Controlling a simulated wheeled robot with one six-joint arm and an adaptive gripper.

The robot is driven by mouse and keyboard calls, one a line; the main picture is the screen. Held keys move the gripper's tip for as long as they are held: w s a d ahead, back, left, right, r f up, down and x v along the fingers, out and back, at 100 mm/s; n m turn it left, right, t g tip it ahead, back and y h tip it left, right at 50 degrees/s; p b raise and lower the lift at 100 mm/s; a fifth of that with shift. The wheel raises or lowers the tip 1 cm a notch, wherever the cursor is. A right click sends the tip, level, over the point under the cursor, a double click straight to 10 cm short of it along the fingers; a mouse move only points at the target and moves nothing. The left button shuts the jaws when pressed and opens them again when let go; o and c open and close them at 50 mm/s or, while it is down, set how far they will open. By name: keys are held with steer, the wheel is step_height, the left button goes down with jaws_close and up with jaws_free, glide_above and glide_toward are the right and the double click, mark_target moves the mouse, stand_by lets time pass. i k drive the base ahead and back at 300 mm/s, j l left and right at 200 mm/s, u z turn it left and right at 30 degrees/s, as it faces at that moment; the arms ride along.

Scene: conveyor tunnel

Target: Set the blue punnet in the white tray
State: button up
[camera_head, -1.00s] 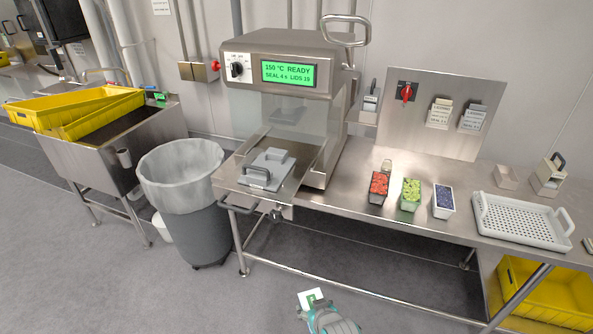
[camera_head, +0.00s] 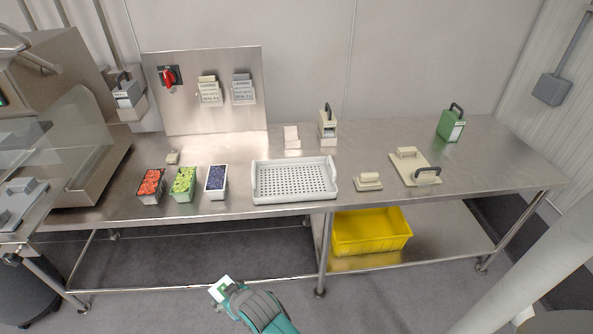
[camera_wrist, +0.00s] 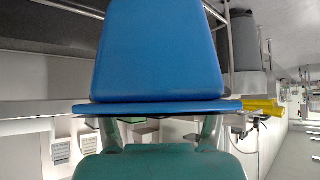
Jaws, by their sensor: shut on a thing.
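In the head view my gripper (camera_head: 230,286) is low in front of the bench, over the floor. The white tray (camera_head: 262,197) lies on the bench. It has a perforated floor, raised end handles and is empty. My gripper is well below and left of it, apart from it.
Red (camera_head: 150,183), green (camera_head: 184,182) and blue-filled (camera_head: 216,180) punnets stand in a row left of the tray. A pale handled block (camera_head: 369,181) and a cream handled plate (camera_head: 414,167) lie to its right. A yellow crate (camera_head: 370,238) sits on the lower shelf.

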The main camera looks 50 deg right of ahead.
mark_target(309, 185)
steer(key=k+l, duration=0.1)
steer(key=l, duration=0.35)
steer(key=k+l, duration=0.1)
steer(key=l, duration=0.3)
steer(key=k+l, duration=0.15)
steer(key=l, duration=0.3)
steer(key=k+l+u, duration=0.1)
steer(key=l, duration=0.35)
steer(key=k+l, duration=0.1)
steer(key=l, duration=0.3)
